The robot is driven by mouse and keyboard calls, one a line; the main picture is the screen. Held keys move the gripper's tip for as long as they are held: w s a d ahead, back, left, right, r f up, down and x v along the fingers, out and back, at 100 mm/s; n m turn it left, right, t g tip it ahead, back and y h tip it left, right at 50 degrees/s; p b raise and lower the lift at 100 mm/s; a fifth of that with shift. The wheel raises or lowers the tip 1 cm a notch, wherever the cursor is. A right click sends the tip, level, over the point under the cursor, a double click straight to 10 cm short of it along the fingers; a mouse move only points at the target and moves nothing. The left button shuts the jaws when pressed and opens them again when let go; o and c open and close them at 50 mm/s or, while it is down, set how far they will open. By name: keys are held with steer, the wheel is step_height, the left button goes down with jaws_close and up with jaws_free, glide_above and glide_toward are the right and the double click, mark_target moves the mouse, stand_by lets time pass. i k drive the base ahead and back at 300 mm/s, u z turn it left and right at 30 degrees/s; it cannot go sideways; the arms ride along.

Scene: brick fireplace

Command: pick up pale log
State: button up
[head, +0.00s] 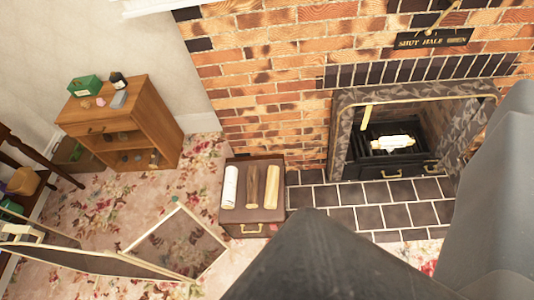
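Three short logs lie side by side on a brown box (250,215) with a brass handle, left of the hearth. The left one is a white-barked log (230,187), the middle one is a brown log (252,187), and the right one is a pale yellow log (272,187). Another pale, cream-coloured piece (393,142) lies on the grate inside the fireplace. Large dark grey parts of mine fill the bottom middle and right of the view, apart from the logs in the picture. I cannot make out fingertips or anything held.
A brick fireplace (410,100) with a dark tiled hearth (370,193) stands at right. A wooden cabinet (150,110) with small items stands at left. A framed mesh screen (180,240) is on the floral carpet, front left. Carpet is clear between cabinet and box.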

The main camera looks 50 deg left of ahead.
mark_target(273, 172)
steer(key=u, duration=0.55)
steer(key=i, duration=1.1)
steer(key=u, duration=0.95)
steer(key=i, duration=0.35)
steer(key=u, duration=0.2)
steer(key=k, duration=0.5)
steer(key=u, duration=0.25)
steer(key=i, duration=0.5)
steer(key=z, duration=0.15)
